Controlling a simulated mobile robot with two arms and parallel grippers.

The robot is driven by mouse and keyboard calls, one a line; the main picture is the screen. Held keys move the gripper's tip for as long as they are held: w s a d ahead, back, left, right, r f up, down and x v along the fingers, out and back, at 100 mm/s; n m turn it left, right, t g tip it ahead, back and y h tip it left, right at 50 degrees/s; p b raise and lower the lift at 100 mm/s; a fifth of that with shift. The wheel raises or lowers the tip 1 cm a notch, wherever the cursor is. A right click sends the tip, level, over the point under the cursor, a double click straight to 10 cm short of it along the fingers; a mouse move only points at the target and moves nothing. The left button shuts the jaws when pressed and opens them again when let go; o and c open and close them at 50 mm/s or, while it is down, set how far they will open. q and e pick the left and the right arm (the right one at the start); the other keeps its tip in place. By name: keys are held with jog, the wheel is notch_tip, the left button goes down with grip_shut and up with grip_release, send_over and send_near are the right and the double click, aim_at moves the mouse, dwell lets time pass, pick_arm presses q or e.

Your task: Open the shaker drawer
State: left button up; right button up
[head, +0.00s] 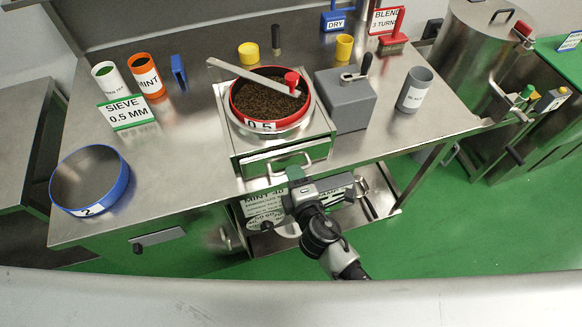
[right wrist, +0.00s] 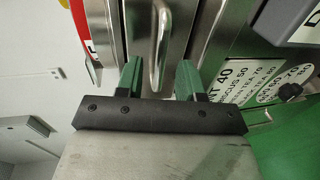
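The shaker (head: 270,155) is a steel box on the bench, with a red-rimmed sieve (head: 269,100) full of dark leaf on top. Its drawer (head: 255,168) looks shut in the front face and has a bar handle (head: 276,165). The handle (right wrist: 161,45) also shows in the right wrist view. My right gripper (head: 296,177) is in front of the drawer by the handle. In the right wrist view, its green fingers (right wrist: 160,80) are apart, with the near part of the handle between them; no contact shows. My left gripper is not in view.
A grey block with a lever (head: 345,100) stands right of the shaker, and a grey cup (head: 415,90) beyond it. A blue-rimmed sieve (head: 90,180) is at the bench's left. A labelled panel (head: 264,207) is below the bench edge. Green floor lies in front.

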jog(key=shift+x, duration=1.6)
jog(key=shift+c, duration=0.2)
grip_shut()
